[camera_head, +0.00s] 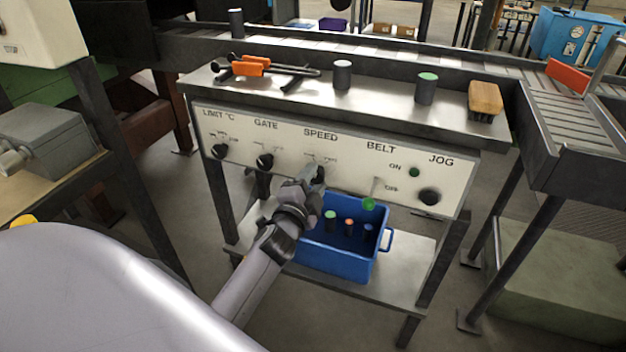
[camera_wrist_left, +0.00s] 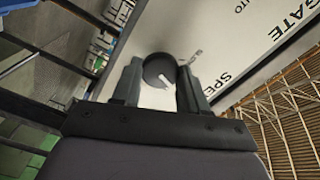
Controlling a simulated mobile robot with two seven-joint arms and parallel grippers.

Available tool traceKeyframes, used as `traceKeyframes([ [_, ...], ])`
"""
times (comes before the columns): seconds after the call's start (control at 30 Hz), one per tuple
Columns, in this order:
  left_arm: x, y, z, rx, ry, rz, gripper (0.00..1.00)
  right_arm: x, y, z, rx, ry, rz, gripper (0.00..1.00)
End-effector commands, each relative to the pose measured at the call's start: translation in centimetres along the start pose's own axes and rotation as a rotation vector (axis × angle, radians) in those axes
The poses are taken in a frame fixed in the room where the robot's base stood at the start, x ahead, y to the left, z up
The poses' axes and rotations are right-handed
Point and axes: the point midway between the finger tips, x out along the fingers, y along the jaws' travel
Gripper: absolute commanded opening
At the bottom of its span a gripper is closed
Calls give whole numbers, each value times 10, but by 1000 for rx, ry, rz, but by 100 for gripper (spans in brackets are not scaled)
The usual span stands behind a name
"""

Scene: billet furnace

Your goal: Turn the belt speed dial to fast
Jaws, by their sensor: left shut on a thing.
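The white control panel (camera_head: 345,160) carries the labels LIMIT, GATE, SPEED, BELT and JOG. My left gripper (camera_head: 316,176) is at the panel below the SPEED label. It hides the speed dial in the head view. In the left wrist view the dial (camera_wrist_left: 159,69) is a round black knob with a white mark, between the two fingers of my left gripper (camera_wrist_left: 158,80). The fingers are shut on it. The small scale lettering above the dial is too blurred to read. My right gripper is not in view.
Left of it are the gate knob (camera_head: 264,161) and limit knob (camera_head: 220,151). A blue crate (camera_head: 335,262) stands below on the shelf.

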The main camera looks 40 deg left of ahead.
Motion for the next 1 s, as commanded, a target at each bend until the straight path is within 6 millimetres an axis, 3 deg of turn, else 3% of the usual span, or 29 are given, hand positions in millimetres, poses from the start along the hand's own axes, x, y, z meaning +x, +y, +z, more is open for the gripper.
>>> traceKeyframes([
  [0.4, 1, -2, 0, 270, 1, -4, 13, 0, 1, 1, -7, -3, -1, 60],
  [1.0, 1, -2, 0, 347, 1, -5, 13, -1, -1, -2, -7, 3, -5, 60],
])
